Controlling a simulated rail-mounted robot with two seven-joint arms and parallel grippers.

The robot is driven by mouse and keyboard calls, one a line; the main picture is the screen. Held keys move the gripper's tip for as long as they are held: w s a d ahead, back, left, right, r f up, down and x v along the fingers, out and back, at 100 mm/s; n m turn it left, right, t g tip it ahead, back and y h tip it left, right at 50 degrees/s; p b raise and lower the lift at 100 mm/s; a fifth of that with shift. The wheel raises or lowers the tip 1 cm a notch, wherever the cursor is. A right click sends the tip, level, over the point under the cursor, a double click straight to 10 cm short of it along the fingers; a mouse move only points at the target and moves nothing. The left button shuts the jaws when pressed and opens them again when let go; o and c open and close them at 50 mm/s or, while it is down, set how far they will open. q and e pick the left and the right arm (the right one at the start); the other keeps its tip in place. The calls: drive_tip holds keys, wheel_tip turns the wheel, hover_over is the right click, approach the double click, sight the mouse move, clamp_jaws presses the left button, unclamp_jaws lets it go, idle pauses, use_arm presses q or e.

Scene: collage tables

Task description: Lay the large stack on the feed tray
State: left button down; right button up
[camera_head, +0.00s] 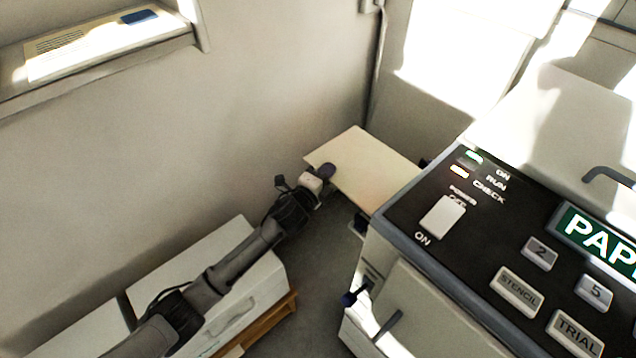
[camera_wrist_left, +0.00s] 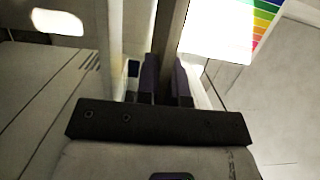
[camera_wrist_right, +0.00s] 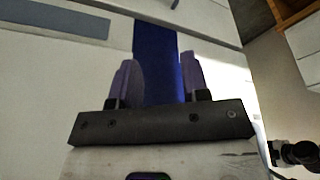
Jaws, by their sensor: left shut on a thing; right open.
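The large stack (camera_head: 365,168) is a cream, flat slab. It lies level or nearly so beside the machine's left side in the head view. My left gripper (camera_head: 320,178) is shut on its left edge. In the left wrist view, the stack's edge (camera_wrist_left: 171,38) runs between the left fingers (camera_wrist_left: 167,82). The feed tray is not clearly visible; small dark parts (camera_head: 357,224) show below the stack's edge, and I cannot tell whether the stack touches anything beneath. My right gripper (camera_wrist_right: 158,82) is open in the right wrist view, with a blue strip (camera_wrist_right: 156,50) between or beyond its fingers.
The machine with its dark control panel (camera_head: 480,215) fills the right side. A white cabinet (camera_head: 250,295) stands at lower left under my left arm. A wall shelf (camera_head: 100,65) holds a printed sheet at upper left. Grey floor shows between cabinet and machine.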

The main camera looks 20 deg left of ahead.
use_arm(q)
drive_tip(key=w+b, duration=0.1)
drive_tip(key=w+d+b, duration=0.1)
drive_tip(key=w, duration=0.1)
drive_tip(key=shift+d+f, duration=0.1)
drive_tip(key=shift+d, duration=0.05)
wheel_tip(320, 180, down, 5)
drive_tip(key=b, duration=0.3)
drive_tip(key=shift+f, duration=0.15)
drive_tip(key=c, duration=1.2)
unclamp_jaws()
drive_tip(key=shift+o, duration=0.2)
drive_tip(key=shift+f, duration=0.1)
